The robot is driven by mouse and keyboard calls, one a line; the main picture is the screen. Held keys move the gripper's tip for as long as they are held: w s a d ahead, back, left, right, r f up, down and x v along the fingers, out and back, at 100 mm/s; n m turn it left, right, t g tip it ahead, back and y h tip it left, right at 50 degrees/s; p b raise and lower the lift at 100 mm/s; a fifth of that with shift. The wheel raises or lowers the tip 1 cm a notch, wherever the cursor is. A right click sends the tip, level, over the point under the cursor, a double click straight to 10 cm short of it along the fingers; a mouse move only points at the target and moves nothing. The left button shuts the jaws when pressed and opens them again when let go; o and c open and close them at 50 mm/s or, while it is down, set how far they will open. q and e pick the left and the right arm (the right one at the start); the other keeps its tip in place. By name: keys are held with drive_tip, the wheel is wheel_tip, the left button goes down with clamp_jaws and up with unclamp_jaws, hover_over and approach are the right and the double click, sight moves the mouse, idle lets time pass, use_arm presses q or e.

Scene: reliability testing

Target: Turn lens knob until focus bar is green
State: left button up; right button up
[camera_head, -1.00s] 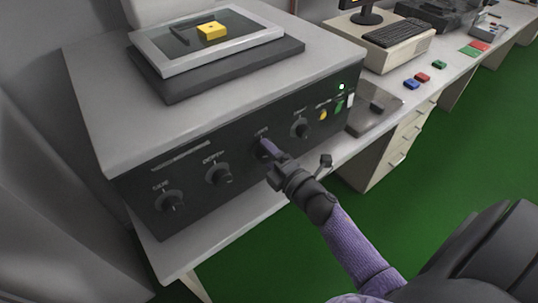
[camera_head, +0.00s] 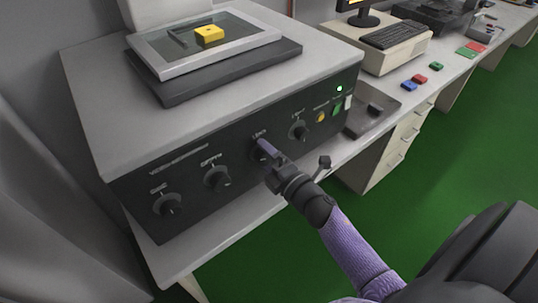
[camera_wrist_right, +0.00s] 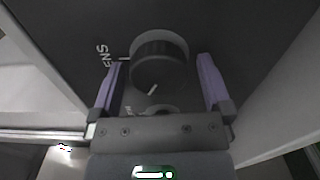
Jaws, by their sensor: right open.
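The lens knob (camera_head: 255,155) is a dark round knob on the dark front panel of the grey machine (camera_head: 100,110). In the head view it is partly hidden by my right gripper (camera_head: 264,148). In the right wrist view the knob (camera_wrist_right: 158,65) faces the camera beside lettering that reads "ENS", with a pale pointer mark low on it. My right gripper (camera_wrist_right: 160,63) is open, with one purple finger on each side of the knob; I cannot tell if they touch it. No focus bar can be made out. My left gripper is not in view.
Other knobs sit on the panel, at left (camera_head: 167,204), beside it (camera_head: 217,178) and at right (camera_head: 298,130). A yellow button (camera_head: 320,117) and a lit green lamp (camera_head: 339,88) are farther right. A monitor (camera_head: 360,12) at the back is cut off by the frame.

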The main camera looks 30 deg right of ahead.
drive_tip(key=s+p, duration=0.1)
drive_tip(key=s, duration=0.9)
drive_tip(key=shift+d, duration=0.4)
